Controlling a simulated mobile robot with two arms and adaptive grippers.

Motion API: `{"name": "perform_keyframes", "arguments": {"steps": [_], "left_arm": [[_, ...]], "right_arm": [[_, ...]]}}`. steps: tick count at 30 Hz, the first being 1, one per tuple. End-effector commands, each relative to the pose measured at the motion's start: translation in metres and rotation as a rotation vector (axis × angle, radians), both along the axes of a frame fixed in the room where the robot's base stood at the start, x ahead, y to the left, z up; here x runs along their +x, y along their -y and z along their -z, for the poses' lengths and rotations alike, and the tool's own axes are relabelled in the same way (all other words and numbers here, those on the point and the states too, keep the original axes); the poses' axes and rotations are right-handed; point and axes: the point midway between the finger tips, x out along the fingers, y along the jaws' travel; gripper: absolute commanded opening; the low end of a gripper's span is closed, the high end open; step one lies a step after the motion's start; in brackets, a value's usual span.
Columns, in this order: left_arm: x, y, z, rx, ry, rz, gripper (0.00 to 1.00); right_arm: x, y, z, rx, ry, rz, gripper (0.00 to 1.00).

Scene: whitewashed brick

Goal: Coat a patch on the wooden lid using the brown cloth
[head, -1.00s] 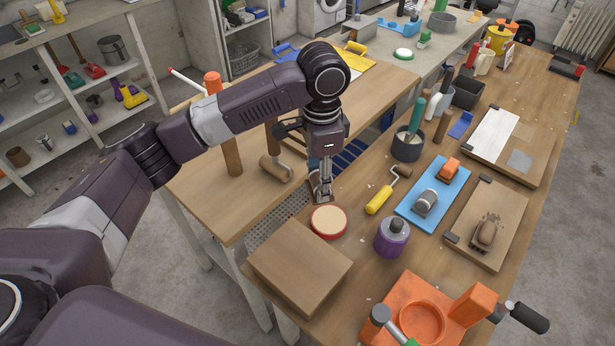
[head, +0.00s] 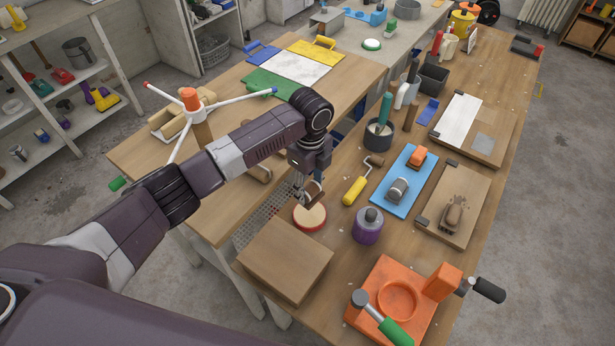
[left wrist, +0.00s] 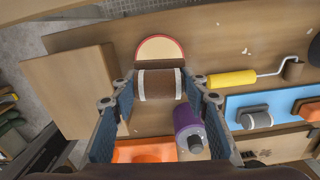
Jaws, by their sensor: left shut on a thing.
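My left gripper (head: 310,187) is shut on the brown cloth (head: 313,194), a short dark brown roll. In the left wrist view the cloth (left wrist: 160,85) has pale bands at both ends and sits between the two fingers (left wrist: 158,98). It is just above or at the far edge of a round red-rimmed tin with a pale top (head: 309,216); I cannot tell whether they touch. The wooden lid looks to be the flat brown top of the square box (head: 285,258), in front and left of the tin. It also shows in the left wrist view (left wrist: 70,90), left of the gripper. My right gripper is not in view.
A purple bottle (head: 368,228) stands right of the tin, with a yellow roller (head: 354,190) behind it. An orange fixture (head: 375,285) lies in front.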

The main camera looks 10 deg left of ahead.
Motion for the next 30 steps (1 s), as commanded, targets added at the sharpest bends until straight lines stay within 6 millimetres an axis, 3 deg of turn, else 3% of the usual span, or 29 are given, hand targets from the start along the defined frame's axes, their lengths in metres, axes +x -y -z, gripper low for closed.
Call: {"name": "perform_keyframes", "arguments": {"steps": [5, 11, 24, 30], "left_arm": [[-0.001, 0.001, 0.007, 0.000, 0.000, 0.090, 0.22], [-0.001, 0.001, 0.015, 0.000, 0.001, 0.113, 0.22], [-0.001, 0.000, 0.058, 0.001, 0.001, 0.110, 0.22], [-0.001, 0.000, 0.069, 0.001, 0.001, 0.110, 0.22]], "right_arm": [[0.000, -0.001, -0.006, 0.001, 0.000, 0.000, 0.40], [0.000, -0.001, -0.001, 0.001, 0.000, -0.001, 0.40], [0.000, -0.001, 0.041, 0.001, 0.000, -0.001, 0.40], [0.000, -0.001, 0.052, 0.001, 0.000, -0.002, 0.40]]}}
